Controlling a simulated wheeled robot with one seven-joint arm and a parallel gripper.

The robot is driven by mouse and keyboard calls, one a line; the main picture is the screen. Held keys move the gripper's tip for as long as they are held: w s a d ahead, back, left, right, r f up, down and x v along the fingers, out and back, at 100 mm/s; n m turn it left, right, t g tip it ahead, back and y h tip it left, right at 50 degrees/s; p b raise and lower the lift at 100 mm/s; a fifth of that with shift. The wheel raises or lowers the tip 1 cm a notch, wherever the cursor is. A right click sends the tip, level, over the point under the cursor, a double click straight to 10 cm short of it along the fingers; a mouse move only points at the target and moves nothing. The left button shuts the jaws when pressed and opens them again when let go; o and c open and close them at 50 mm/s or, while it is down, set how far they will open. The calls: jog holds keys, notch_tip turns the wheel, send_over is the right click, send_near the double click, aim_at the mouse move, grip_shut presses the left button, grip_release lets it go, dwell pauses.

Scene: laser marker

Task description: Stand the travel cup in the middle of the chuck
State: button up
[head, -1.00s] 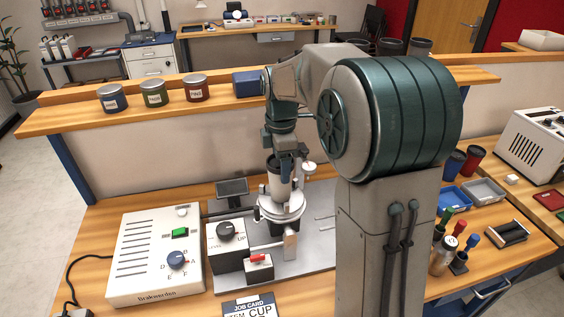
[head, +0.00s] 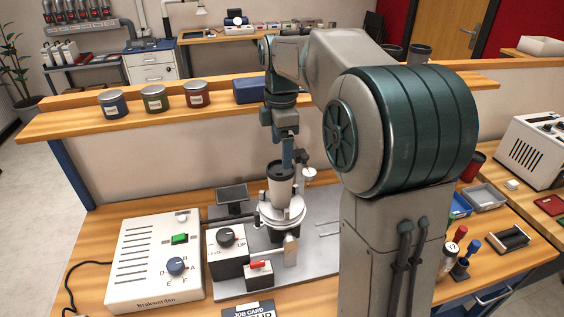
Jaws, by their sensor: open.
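The travel cup (head: 281,190), pale with a dark lid, stands upright on the round metal chuck (head: 297,217) of the marking fixture. It looks near the chuck's middle, but the exact centring cannot be told from this angle. My gripper (head: 287,158) is just above the cup, pointing down, with its fingers open at and over the lid. Whether a finger still touches the cup cannot be told. The far side of the cup and part of the chuck behind it are hidden.
The fixture's grey base plate (head: 322,262) carries a dial box (head: 228,250) and a red-switch box (head: 258,274). A white control box (head: 155,265) stands at left. A small gauge (head: 309,175) is close right of the cup. Tins (head: 154,98) line the shelf behind.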

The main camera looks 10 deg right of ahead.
notch_tip(320, 180, up, 5)
jog(key=s+f+m+t, duration=0.1)
jog(key=s+f+m, duration=0.5)
jog(key=s+m, duration=0.3)
jog(key=s+f+m+t, duration=0.2)
jog(key=s+f+m, duration=0.5)
jog(key=s, duration=0.7)
jog(key=shift+m, duration=1)
jog(key=shift+s+r, duration=0.1)
